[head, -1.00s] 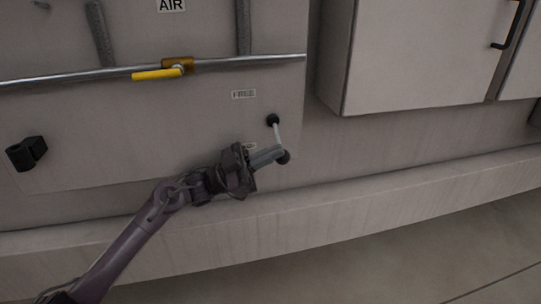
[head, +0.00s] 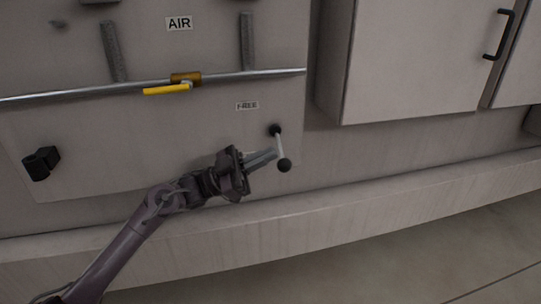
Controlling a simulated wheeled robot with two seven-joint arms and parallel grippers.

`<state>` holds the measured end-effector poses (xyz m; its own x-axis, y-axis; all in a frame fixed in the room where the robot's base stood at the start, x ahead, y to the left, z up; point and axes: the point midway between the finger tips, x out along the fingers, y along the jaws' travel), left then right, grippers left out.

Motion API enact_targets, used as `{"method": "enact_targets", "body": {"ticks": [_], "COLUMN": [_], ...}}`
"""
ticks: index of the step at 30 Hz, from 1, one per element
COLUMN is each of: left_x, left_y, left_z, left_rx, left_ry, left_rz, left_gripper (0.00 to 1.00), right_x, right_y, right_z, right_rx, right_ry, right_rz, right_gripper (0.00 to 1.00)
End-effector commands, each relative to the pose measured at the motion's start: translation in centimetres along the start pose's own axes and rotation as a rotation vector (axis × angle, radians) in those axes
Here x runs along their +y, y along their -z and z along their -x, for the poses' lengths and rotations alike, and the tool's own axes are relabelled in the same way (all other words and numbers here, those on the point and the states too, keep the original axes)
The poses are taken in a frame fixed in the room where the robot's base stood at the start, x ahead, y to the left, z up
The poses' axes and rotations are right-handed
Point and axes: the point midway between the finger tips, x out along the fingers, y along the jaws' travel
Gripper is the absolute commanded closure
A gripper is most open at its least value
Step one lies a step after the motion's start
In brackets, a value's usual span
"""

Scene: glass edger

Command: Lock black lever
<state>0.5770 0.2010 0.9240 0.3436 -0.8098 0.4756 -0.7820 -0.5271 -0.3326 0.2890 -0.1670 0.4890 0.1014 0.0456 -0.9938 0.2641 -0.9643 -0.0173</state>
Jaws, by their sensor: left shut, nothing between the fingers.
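The black lever (head: 280,148) is a pale rod with a black knob at each end, on the grey panel in the head view. Its pivot knob (head: 275,130) is at the top, and its end knob (head: 285,165) hangs below and slightly right. A "FREE" label (head: 247,106) is above it. My left gripper (head: 273,153) is shut and empty, its fingertips at the left side of the rod between the knobs. I cannot tell whether they touch it. A lower label seems hidden behind my gripper. My right gripper is not in view.
A yellow-handled valve (head: 167,90) sits on a metal pipe (head: 60,95) under an "AIR" label (head: 180,23). A black knob (head: 41,163) is at the panel's left. A grey cabinet (head: 410,70) with a black handle juts out at the right. A ledge (head: 330,195) runs below.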

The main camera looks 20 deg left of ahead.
Motion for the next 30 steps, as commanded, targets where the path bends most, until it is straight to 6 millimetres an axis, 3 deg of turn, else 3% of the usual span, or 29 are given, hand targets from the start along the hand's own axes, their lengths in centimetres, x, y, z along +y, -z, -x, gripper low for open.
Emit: {"method": "enact_targets", "body": {"ticks": [6,12,30], "left_x": [-0.1,-0.2,-0.2], "left_y": [-0.3,-0.2,-0.1], "left_z": [4.9,7.5,8.1], "left_rx": [-0.004,-0.002,0.0], "left_ry": [0.001,0.0,-0.001], "left_rz": [0.002,0.0,0.0], "left_gripper": [1.0,1.0,1.0], "right_x": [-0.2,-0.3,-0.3], "right_y": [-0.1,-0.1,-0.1], "right_z": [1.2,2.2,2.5], "right_rx": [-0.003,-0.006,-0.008], "right_ry": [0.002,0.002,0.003], "right_rz": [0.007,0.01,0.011], "right_gripper": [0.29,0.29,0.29]}}
